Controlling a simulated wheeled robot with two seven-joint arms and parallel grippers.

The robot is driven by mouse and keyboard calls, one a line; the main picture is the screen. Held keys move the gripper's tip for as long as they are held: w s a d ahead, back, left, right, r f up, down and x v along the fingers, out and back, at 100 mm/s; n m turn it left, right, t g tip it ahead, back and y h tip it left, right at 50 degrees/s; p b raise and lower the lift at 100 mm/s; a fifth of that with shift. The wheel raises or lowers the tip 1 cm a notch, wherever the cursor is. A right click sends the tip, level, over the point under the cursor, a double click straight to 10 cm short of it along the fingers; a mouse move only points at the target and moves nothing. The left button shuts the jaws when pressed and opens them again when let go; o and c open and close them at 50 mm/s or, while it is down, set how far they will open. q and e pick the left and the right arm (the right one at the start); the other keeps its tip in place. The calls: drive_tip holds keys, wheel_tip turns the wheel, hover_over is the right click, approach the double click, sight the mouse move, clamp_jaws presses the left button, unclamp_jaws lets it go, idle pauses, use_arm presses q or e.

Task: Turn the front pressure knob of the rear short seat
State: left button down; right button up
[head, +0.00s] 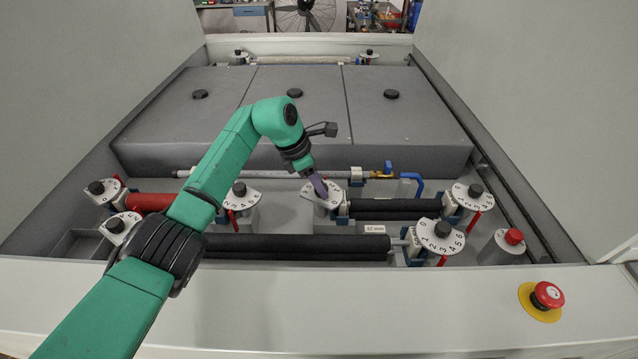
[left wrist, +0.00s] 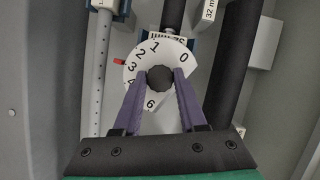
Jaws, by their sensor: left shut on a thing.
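My left gripper (head: 320,188) reaches down to a white numbered dial (head: 312,198) near the middle of the head view. In the left wrist view, its purple fingers (left wrist: 160,86) are shut on the dark round knob (left wrist: 159,74) at the dial's centre, one finger on each side. The dial (left wrist: 134,72) shows 0, 1, 2, 3 and 6; other marks are partly covered by a finger. A red pointer (left wrist: 119,61) sits at the dial's edge near 2 and 3. My right gripper is not in view.
Several similar knobbed dials stand around, including ones at right (head: 441,236) and left (head: 117,226). A short black roller (head: 395,209) lies right of the held dial, a long one (head: 300,244) in front. A red emergency button (head: 547,294) sits on the front ledge.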

use_arm(q)
drive_tip(key=shift+n, duration=0.3)
